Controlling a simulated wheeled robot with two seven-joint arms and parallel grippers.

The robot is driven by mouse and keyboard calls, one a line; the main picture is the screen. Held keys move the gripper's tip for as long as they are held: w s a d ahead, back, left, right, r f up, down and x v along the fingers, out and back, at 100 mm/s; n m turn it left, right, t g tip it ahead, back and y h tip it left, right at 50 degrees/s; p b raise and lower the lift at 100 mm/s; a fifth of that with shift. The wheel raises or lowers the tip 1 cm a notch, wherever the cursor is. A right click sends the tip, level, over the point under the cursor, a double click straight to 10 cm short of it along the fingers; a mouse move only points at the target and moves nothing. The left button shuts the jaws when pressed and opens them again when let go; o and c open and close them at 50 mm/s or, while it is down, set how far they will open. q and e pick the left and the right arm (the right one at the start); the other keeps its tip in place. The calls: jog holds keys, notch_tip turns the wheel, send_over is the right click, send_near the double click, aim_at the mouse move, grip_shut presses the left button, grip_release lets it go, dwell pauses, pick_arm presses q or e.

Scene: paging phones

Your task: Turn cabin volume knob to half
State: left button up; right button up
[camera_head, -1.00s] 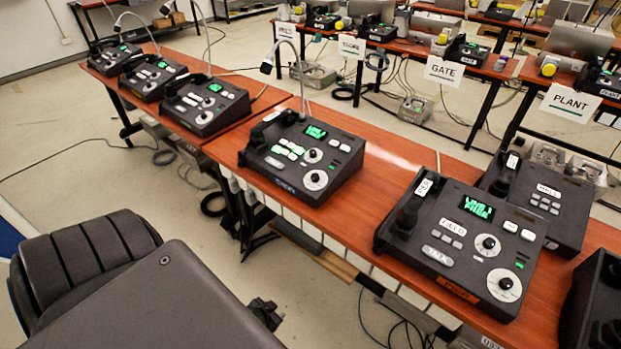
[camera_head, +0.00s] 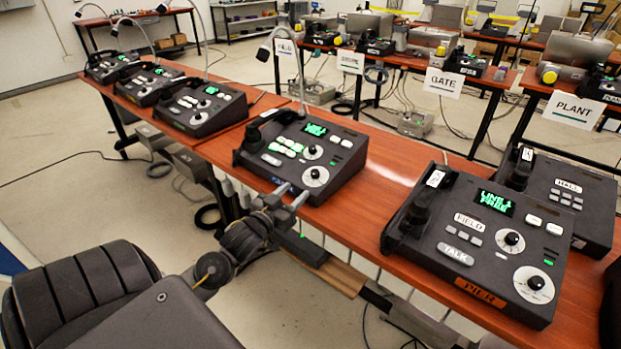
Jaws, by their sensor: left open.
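No label reading "cabin" is legible to me. The middle black desk phone (camera_head: 338,186) has a green screen, lit green keys and two round dials, an upper knob (camera_head: 313,152) and a lower knob (camera_head: 315,176). A blue front label on it is partly hidden. My left gripper (camera_head: 292,192) is open and empty at this phone's front edge, below and left of the lower knob; whether it touches the phone I cannot tell. A right-hand phone (camera_head: 420,248) reads FIELD and PIER and has an upper knob (camera_head: 511,241) and a lower knob (camera_head: 536,283). My right gripper is not in view.
A phone marked HALL (camera_head: 597,215) stands behind the FIELD phone. Several more phones stand on the far left table (camera_head: 240,125). A gooseneck lamp (camera_head: 264,50) rises behind the middle phone. Bare wooden tabletop (camera_head: 395,180) lies between the middle and FIELD phones.

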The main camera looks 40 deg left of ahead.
aim_at(312, 175)
pick_arm(q)
jog(key=w, duration=0.6)
jog(key=w+a, duration=0.1)
jog(key=w, duration=0.2)
jog(key=shift+a+f, duration=0.1)
jog(key=c, duration=1)
